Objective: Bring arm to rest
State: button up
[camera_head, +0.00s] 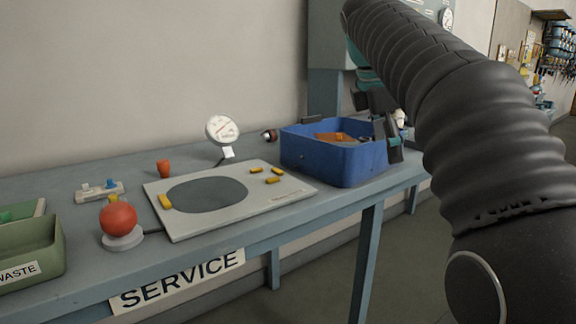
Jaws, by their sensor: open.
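My arm (455,110) reaches in from the right edge, a thick dark ribbed sleeve over its links. My gripper (388,140) hangs at the right side of the blue bin (340,165) on the workbench. Its fingers point down and are open, near the bin's right wall. I cannot tell whether they touch the wall. An orange-brown piece (333,137) lies inside the bin, and part of the bin's inside is hidden.
Floor right of the bench is clear.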

notch_tip(320, 180, down, 14)
jog(key=s+a+m+t+y, duration=0.1)
jog(key=s+a+m+y, duration=0.15)
jog(key=m, duration=0.85)
jog(key=s+f+m+t, duration=0.1)
jog(key=s+f+m, duration=0.2)
jog(key=s+f, duration=0.4)
jog(key=s+f+m+t, duration=0.1)
jog(key=s+f+m, duration=0.2)
jog(key=s+f, duration=0.4)
jog(key=s+y, duration=0.1)
jog(key=s, duration=0.6)
jog(key=shift+f+m, duration=0.15)
jog(key=shift+m, duration=0.15)
